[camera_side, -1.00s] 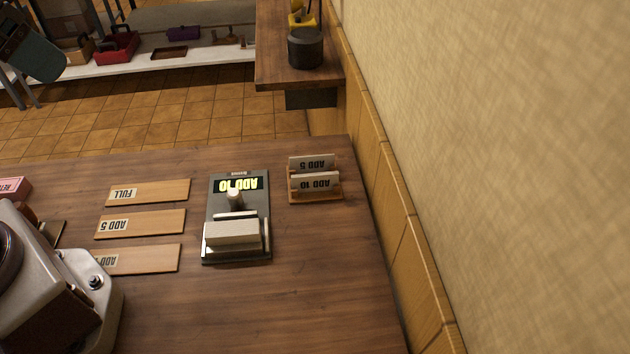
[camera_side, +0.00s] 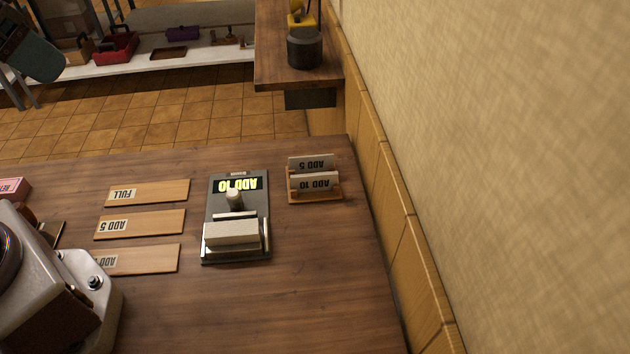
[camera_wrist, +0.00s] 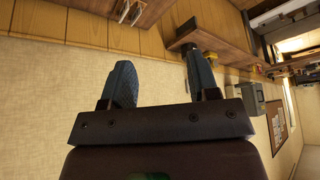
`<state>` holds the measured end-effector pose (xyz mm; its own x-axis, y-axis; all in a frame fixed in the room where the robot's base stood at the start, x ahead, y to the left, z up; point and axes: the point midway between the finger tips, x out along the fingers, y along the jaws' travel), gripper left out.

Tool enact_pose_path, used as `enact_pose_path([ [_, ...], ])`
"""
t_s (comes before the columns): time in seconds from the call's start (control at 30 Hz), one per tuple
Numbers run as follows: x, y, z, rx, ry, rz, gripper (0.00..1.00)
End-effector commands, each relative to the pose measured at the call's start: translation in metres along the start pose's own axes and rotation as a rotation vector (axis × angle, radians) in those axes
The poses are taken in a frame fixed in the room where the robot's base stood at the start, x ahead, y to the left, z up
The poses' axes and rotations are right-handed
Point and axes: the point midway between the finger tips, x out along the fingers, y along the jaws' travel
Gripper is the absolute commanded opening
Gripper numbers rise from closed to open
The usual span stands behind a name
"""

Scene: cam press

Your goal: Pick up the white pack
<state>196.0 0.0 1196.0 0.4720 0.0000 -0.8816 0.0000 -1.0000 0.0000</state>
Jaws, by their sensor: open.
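A white block (camera_side: 231,233), which looks like the white pack, lies across the front part of the dark press (camera_side: 236,206) on the wooden table in the side view. The press has a lit "ADD 10" display and a pale round knob (camera_side: 234,197) behind the block. My gripper (camera_wrist: 158,66) shows in the wrist view with its two dark fingers apart and nothing between them. It faces the wall, and the white block is not seen there. The fingers are not visible in the side view, where part of my arm fills the lower left.
Wooden boards labelled "FULL" (camera_side: 148,193) and "ADD 5" (camera_side: 140,224), plus a third partly hidden one (camera_side: 145,260), lie left of the press. A rack (camera_side: 316,197) with "ADD 5" and "ADD 10" cards stands right. The wall (camera_side: 500,150) bounds the right side. The table's front right is clear.

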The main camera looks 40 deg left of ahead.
Motion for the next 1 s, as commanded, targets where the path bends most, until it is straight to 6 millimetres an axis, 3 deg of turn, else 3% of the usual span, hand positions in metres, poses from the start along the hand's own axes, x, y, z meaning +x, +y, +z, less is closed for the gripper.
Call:
enact_pose_path([
  [0.07,0.000,0.000,0.000,0.000,0.000,0.000,0.55],
  [0.17,0.000,0.000,0.000,0.000,0.000,0.000,0.38],
  [0.47,0.002,0.002,0.000,0.008,-0.011,0.004,0.38],
  [0.67,0.029,0.011,-0.003,0.050,-0.149,0.020,0.38],
  [1.0,0.101,0.049,-0.060,0.214,-0.366,0.052,0.38],
])
